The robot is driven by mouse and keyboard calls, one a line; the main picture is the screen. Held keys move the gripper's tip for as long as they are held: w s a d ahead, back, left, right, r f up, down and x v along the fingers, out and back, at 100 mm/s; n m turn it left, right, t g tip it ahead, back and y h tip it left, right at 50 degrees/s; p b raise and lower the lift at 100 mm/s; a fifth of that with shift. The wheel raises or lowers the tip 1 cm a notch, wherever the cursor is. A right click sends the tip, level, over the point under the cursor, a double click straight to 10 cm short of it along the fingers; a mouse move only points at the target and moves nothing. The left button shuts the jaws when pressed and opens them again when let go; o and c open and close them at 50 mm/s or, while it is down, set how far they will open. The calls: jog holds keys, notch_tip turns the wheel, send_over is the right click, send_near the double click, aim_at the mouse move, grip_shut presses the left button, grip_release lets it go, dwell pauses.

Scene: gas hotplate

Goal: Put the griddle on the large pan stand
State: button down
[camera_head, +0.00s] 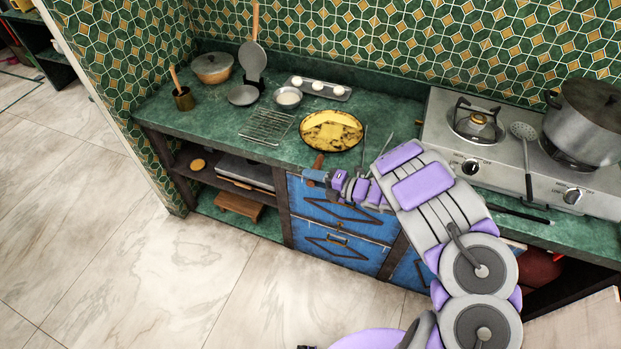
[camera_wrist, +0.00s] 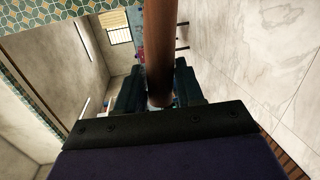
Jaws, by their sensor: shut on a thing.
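The griddle (camera_head: 331,131) is a round, dark-rimmed pan with a yellow, patchy surface and a brown wooden handle. It is at the front of the green counter; whether it rests there or is just above it I cannot tell. My gripper (camera_head: 315,176) is shut on the handle at the counter's front edge. In the wrist view the brown handle (camera_wrist: 160,50) runs up from between the fingers. A pan stand (camera_head: 477,119) with dark prongs is on the left burner of the hotplate (camera_head: 490,150). The right burner is mostly hidden under a pot.
A large lidded pot (camera_head: 588,125) stands on the right burner. A slotted spoon (camera_head: 525,150) lies between the burners. A wire rack (camera_head: 267,126), small bowl (camera_head: 288,97) and tray (camera_head: 320,88) are left of and behind the griddle. Thin utensils (camera_head: 384,148) lie to its right.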

jog(key=shift+w+a+f+b, duration=0.2)
jog(key=shift+w+f+b, duration=0.1)
jog(key=shift+w+f, duration=0.6)
jog(key=shift+w+a+f+b, duration=0.15)
jog(key=shift+w+f+b, duration=0.15)
jog(key=shift+w+f, duration=0.6)
jog(key=c, duration=0.7)
grip_release()
jog(key=shift+s, duration=0.1)
jog(key=shift+c, duration=0.2)
